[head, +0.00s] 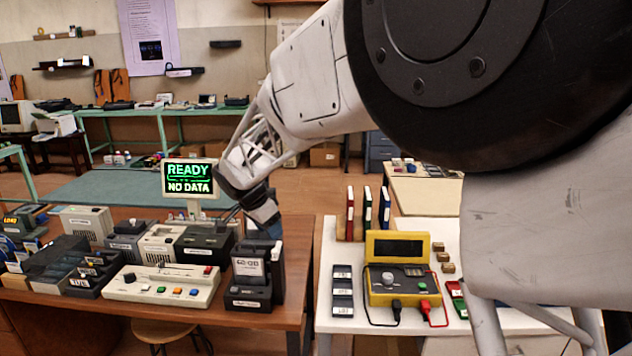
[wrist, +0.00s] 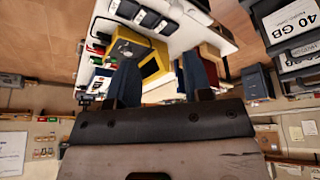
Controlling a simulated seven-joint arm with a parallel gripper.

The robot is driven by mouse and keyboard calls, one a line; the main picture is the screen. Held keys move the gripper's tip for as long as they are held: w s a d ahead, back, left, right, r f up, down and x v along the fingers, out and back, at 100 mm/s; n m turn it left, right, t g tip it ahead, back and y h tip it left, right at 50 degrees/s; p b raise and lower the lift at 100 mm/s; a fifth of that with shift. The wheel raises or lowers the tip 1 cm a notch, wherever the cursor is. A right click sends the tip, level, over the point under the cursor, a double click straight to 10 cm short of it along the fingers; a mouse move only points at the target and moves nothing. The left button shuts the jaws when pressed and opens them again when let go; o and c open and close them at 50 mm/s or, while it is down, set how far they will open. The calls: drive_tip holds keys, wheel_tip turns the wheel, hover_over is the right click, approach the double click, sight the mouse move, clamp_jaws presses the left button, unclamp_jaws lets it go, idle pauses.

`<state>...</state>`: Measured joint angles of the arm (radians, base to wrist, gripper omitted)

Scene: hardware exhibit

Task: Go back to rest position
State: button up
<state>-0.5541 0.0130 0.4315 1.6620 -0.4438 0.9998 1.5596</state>
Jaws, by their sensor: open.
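My gripper (head: 268,222) is at the end of my pale arm, which reaches in from the upper right of the head view. It hangs just above and behind the black drive dock (head: 250,290) at the right end of the brown desk. In the wrist view my gripper (wrist: 163,80) shows two dark blue fingers set apart with nothing between them. A drive with a "40 GB" label (wrist: 290,22) stands to the right of the fingers, apart from them. In the head view the labelled drive (head: 249,267) sits upright in the dock.
A screen (head: 190,180) reading "READY NO DATA" stands behind a cream control panel (head: 162,286). Several grey and black devices crowd the desk's left. On the white table at right are a yellow tester (head: 397,283) and upright books (head: 367,212). A gap separates desk and table.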

drive_tip(key=s+d+r+n+y, duration=0.15)
drive_tip(key=s+d+r, duration=0.25)
drive_tip(key=s+d, duration=0.6)
drive_tip(key=s+d+r+n, duration=0.3)
drive_tip(key=s+d, duration=0.3)
drive_tip(key=d, duration=0.7)
drive_tip(key=s+d+f+n, duration=0.1)
drive_tip(key=s+d, duration=0.3)
drive_tip(key=s, duration=0.3)
drive_tip(key=s+d+f+n+y, duration=0.1)
drive_tip(key=s+d, duration=0.3)
drive_tip(key=s, duration=0.4)
drive_tip(key=s+d+f+n, duration=0.1)
drive_tip(key=s+d, duration=0.3)
drive_tip(key=s, duration=0.4)
drive_tip(key=shift+s+d+f+n+y, duration=0.2)
drive_tip(key=shift+f+n+y, duration=0.15)
drive_tip(key=shift+n, duration=0.2)
